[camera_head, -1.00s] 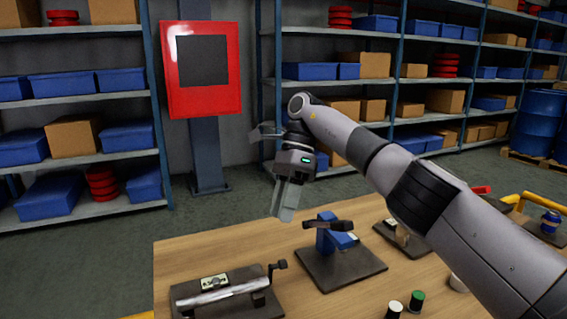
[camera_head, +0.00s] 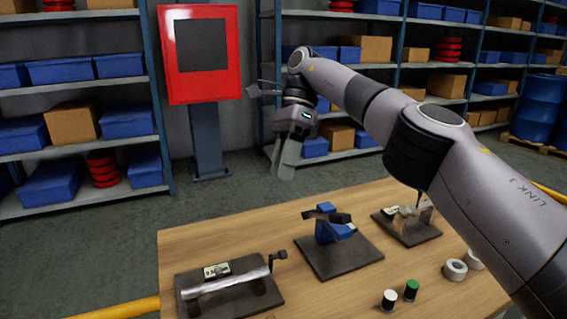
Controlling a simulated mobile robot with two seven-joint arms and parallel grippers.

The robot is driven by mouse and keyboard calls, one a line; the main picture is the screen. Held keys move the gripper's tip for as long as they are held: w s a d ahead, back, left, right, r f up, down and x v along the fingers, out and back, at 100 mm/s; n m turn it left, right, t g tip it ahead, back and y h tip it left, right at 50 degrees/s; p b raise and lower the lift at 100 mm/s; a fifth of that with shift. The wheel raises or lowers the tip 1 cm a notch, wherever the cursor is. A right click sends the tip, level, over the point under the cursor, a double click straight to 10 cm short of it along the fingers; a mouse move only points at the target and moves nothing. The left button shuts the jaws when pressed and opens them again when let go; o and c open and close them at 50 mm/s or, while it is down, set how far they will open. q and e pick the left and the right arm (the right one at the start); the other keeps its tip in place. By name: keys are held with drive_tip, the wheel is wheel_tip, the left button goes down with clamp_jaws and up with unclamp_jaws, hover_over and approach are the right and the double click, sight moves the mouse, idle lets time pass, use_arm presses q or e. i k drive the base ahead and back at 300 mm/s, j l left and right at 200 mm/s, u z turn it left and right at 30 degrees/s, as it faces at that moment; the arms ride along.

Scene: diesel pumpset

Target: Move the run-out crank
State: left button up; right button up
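A low fixture on a dark plate (camera_head: 232,303) sits at the left of the wooden table, with a silver shaft (camera_head: 225,284) across it. A small dark crank (camera_head: 277,257) stands at the shaft's right end; I take this as the run-out crank. My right gripper (camera_head: 284,176) hangs in the air above and beyond the table's back edge, fingers pointing down, touching nothing. Its fingers overlap from this side, so their opening is unclear. Nothing shows between them. My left gripper is out of view.
A blue stand with a dark lever (camera_head: 328,232) is in the table's middle, another fixture (camera_head: 408,226) to its right. White-capped (camera_head: 389,298) and green-capped (camera_head: 411,289) cylinders and white rolls (camera_head: 455,270) lie in front. A red panel (camera_head: 200,55) and shelves stand behind.

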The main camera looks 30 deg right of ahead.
sight(211, 286)
drive_tip(key=k, duration=1)
